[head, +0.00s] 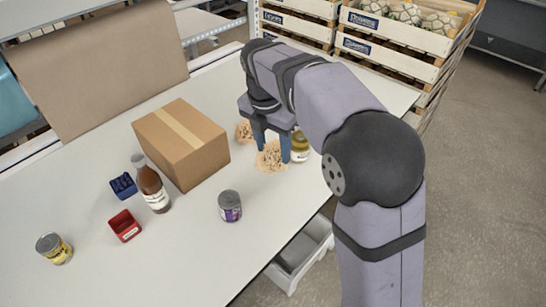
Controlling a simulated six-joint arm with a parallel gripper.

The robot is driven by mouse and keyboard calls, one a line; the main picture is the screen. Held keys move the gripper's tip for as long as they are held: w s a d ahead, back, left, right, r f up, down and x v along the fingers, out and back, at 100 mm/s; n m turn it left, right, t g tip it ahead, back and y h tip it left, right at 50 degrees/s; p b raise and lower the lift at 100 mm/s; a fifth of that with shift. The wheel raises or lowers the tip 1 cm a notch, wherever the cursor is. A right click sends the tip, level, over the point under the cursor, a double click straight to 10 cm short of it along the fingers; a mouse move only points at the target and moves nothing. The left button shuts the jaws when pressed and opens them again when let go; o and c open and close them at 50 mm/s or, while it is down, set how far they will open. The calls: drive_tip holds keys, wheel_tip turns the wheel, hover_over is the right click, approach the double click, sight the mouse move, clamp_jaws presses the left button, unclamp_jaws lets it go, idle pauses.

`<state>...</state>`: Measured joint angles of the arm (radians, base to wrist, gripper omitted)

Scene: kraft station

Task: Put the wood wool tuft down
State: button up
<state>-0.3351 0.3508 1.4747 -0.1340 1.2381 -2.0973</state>
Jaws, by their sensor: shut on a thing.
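A wood wool tuft (271,158) is between the fingers of my gripper (271,150), low over the white table. My gripper points down and is shut on this tuft. I cannot tell whether the tuft touches the table. A second pale tuft (244,131) lies just behind and to the left of the gripper, partly hidden by it. A jar with yellowish contents (300,149) stands close to the right finger, partly hidden by my arm.
A taped cardboard box (181,146) stands left of the gripper. A brown bottle (151,184), blue bin (123,186), red bin (125,226), purple-labelled can (230,206) and yellow can (54,249) stand on the table (180,265).

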drive_tip(key=shift+r, duration=0.25)
drive_tip(key=shift+w+a+r, duration=0.15)
drive_tip(key=shift+a+r, duration=0.05)
drive_tip(key=w+a+r+n+p, duration=0.2)
drive_tip(key=a+r+p, duration=0.1)
drive_tip(key=a+p, duration=0.2)
drive_tip(key=w+a+r+n+p, duration=0.2)
drive_tip(key=a+r+n+p, duration=0.1)
drive_tip(key=a, duration=0.5)
drive_tip(key=w+a+r+n+y+p, duration=0.1)
drive_tip(key=w+a+r+n+p, duration=0.1)
drive_tip(key=a+r+p, duration=0.3)
drive_tip(key=a+p, duration=0.2)
drive_tip(key=p, duration=0.1)
drive_tip(key=shift+n, duration=0.3)
